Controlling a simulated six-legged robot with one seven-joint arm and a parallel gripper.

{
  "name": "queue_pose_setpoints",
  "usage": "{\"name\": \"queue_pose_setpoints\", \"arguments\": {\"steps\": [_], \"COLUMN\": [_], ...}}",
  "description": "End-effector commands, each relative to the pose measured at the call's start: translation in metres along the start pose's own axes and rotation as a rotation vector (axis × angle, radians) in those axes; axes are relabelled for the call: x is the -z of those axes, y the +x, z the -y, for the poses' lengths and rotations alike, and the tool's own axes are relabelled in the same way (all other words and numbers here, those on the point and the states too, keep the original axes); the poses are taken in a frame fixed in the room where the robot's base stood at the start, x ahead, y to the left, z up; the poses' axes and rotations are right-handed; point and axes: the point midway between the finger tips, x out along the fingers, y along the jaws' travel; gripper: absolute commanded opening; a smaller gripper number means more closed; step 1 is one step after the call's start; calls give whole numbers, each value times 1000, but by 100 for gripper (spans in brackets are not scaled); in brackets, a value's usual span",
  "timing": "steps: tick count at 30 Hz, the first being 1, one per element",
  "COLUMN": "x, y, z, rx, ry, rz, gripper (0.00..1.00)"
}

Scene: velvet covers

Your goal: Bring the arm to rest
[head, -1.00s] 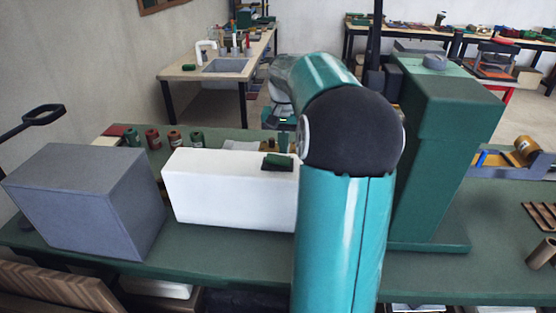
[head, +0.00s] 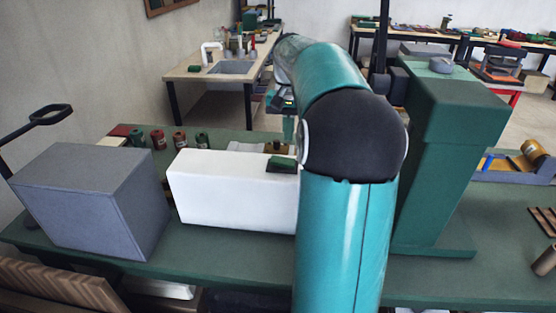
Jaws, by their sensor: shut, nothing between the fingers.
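My teal arm (head: 345,235) rises through the middle of the head view, bends at a dark joint and reaches away over the bench. My gripper (head: 288,130) is small and partly hidden behind the arm, above the far side of the white block. It is shut, and I see nothing held in it.
The green bench (head: 210,245) carries a grey box (head: 85,200), a white block (head: 230,192) with a small green-topped piece (head: 282,163) on it, and a tall green machine (head: 440,150) close right of my arm. Several thread spools (head: 180,140) stand behind.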

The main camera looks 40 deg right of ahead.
Motion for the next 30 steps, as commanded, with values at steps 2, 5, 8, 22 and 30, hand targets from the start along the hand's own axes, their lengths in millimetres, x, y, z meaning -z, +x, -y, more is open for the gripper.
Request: {"name": "queue_pose_setpoints", "arguments": {"steps": [2, 5, 8, 22, 30], "x": [0, 0, 0, -133, -245], "y": [0, 0, 0, -24, -15], "z": [0, 0, 0, 99, 126], "rx": [0, 0, 0, -17, 42], "ry": [0, 0, -1, -320, -566], "rz": [0, 0, 0, -172, -310], "gripper": [0, 0, 0, 0, 0]}}
